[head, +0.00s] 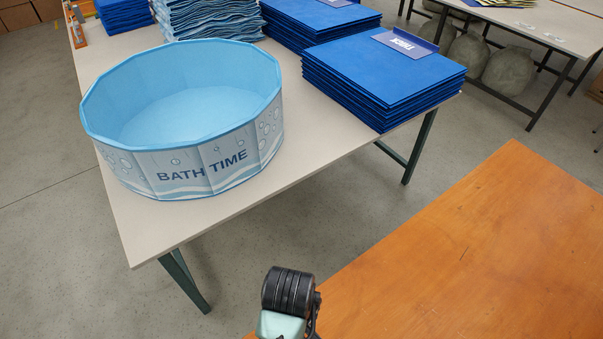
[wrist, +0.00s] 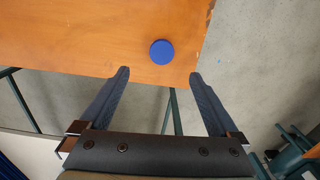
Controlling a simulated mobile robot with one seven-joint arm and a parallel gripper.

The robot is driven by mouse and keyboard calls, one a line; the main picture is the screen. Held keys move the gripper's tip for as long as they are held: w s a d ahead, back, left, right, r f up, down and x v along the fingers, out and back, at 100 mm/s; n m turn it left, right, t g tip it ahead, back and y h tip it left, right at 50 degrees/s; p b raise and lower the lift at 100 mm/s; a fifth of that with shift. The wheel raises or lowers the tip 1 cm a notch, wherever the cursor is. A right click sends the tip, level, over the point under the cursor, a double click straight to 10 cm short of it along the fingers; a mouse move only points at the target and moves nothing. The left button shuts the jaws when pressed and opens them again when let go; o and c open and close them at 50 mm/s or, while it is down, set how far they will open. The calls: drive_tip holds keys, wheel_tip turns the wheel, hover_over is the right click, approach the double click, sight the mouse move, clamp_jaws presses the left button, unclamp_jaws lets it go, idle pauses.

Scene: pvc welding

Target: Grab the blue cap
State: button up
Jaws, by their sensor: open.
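The blue cap (wrist: 162,52) is a small round blue disc lying on the orange-brown wooden table (wrist: 70,35) in the wrist view, close to the table's edge. My gripper (wrist: 160,75) is open and empty, with its two dark fingers spread wide. The cap appears beyond the fingertips, between their lines, and nothing touches it. In the head view the cap is not visible; only a bare part of the wooden table (head: 480,250) shows at the lower right, with a dark part of my arm at the bottom.
Another table (head: 560,30) stands at the back right.

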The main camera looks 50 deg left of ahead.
drive_tip(key=f, duration=1.1)
drive_tip(key=shift+s+a+f, duration=0.15)
drive_tip(key=shift+s+f, duration=0.1)
drive_tip(key=shift+c, duration=0.4)
drive_tip(key=c, duration=1.3)
